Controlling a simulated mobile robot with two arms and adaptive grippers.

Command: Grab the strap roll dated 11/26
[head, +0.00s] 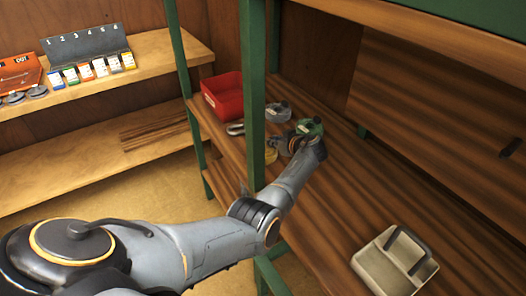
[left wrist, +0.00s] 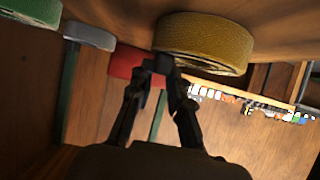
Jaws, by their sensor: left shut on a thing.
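Three strap rolls are on the dark wooden shelf: a grey roll (head: 277,112), a green roll (head: 310,126) and a yellow roll (head: 271,155). No date can be read on any of them. My left gripper (head: 284,147) is at the yellow roll and partly hides it. In the left wrist view, the yellow roll (left wrist: 205,42) is large just beyond the fingertips, with the grey roll (left wrist: 90,35) and green roll (left wrist: 30,10) to the left. My left gripper (left wrist: 162,64) is shut on the near edge of the yellow roll; the exact contact is hard to see. My right gripper is not in view.
A red bin (head: 223,96) and a small metal item (head: 236,128) are at the shelf's left end. Green posts (head: 253,90) frame the shelf. A beige caddy (head: 395,262) stands at the front right.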

